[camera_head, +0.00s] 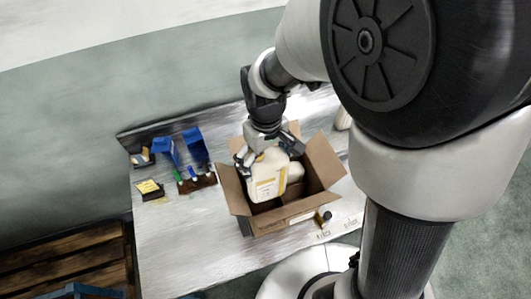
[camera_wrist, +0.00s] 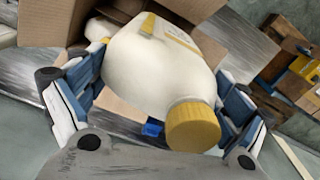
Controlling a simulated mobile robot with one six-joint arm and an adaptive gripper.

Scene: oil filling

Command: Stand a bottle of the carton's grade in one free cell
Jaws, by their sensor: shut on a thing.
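A cream bottle with a yellow-marked label (camera_head: 267,178) is in my gripper (camera_head: 268,160), over the open cardboard carton (camera_head: 284,220). The wrist view shows the same bottle (camera_wrist: 150,70) between both fingers, its yellow cap (camera_wrist: 193,127) toward the camera. My gripper (camera_wrist: 150,105) is shut on it. The bottle looks tilted; whether its base touches the carton floor is hidden. Another pale bottle (camera_head: 295,172) shows inside the carton, to the right of the held one. The carton flaps stand open, and its cells are mostly hidden by the bottles and my gripper.
The carton stands on a grey metal table (camera_head: 180,240). At the table's left are blue items (camera_head: 196,147), a dark rack with small coloured tools (camera_head: 197,183) and a yellow-topped block (camera_head: 149,188). A small dark roll-like object (camera_head: 324,217) lies by the carton's front right corner. The front left tabletop is clear.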

